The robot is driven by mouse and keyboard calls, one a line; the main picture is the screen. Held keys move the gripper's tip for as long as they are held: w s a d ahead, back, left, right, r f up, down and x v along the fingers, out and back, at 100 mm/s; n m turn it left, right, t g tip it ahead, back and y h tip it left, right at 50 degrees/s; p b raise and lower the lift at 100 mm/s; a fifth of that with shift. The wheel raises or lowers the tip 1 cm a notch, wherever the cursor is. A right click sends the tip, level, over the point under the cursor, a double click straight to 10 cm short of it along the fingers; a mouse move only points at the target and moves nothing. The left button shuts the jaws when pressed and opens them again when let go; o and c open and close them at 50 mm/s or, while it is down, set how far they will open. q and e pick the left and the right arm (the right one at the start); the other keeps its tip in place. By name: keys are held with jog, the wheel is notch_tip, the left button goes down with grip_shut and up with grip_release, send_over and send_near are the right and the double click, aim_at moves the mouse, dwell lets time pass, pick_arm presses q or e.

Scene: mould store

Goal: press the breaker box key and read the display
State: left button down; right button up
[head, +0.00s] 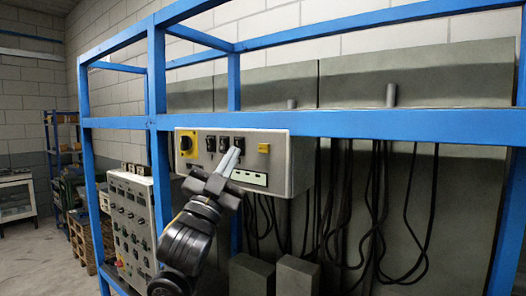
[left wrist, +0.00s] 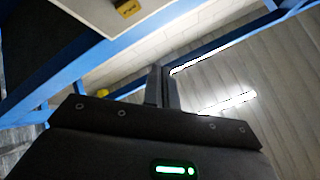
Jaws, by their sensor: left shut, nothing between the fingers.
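The breaker box (head: 283,165) is a pale grey box on the blue frame in the head view. The display is too small to read. My left gripper (head: 231,158) is shut and empty in front of the box, its fingertips below and left of the yellow key. I cannot tell whether they touch the box. In the left wrist view the shut fingers (left wrist: 161,87) point up, with a yellow piece (left wrist: 127,8) at the top.
Black cables (head: 375,210) hang to the right. A second control panel (head: 131,220) stands at lower left. Shelves and a pallet (head: 82,240) are further back left, beside open floor.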

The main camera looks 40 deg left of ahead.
pick_arm(q)
jog(key=shift+w+b, duration=0.8)
jog(key=shift+w, duration=2.95)
jog(key=shift+w, duration=0.2)
jog(key=shift+w, duration=0.2)
jog(key=shift+w, duration=0.3)
jog(key=shift+s, duration=0.75)
jog(key=shift+s+p, duration=0.75)
jog(key=shift+s, duration=1.75)
